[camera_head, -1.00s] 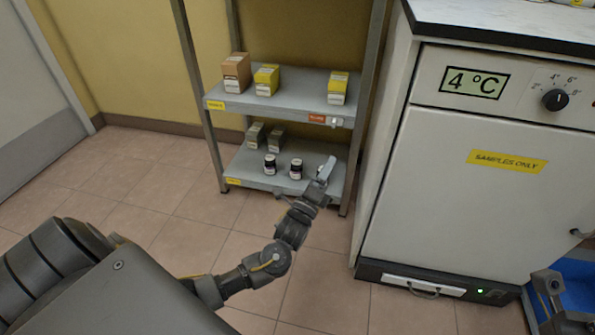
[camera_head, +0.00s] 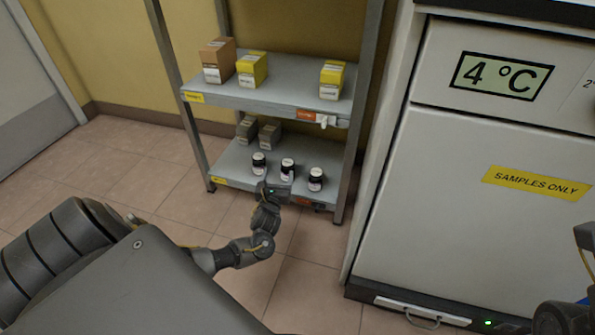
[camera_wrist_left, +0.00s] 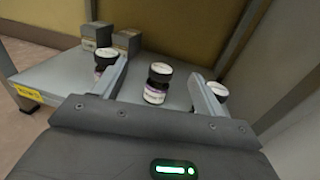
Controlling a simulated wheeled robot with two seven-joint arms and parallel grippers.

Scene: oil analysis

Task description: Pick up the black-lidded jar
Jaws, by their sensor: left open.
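Three small dark jars with white labels stand upright in a row on the lower shelf. Their dark lids have pale tops. The middle jar (camera_head: 287,170) also shows in the left wrist view (camera_wrist_left: 157,84), between and ahead of my left fingers. The left jar (camera_head: 259,163) and right jar (camera_head: 315,179) stand on either side; in the wrist view, fingers partly cover the left jar (camera_wrist_left: 104,58) and right jar (camera_wrist_left: 218,92). My left gripper (camera_head: 277,188) is open and empty at the shelf's front edge, its fingers (camera_wrist_left: 159,72) pointing toward the jars. My right gripper is not clearly seen.
Two grey boxes (camera_head: 258,131) stand behind the jars on the lower shelf (camera_head: 233,164). The upper shelf (camera_head: 285,98) hangs above, holding an orange box (camera_head: 218,60) and two yellow boxes (camera_head: 252,70). A white fridge (camera_head: 470,220) stands close to the right.

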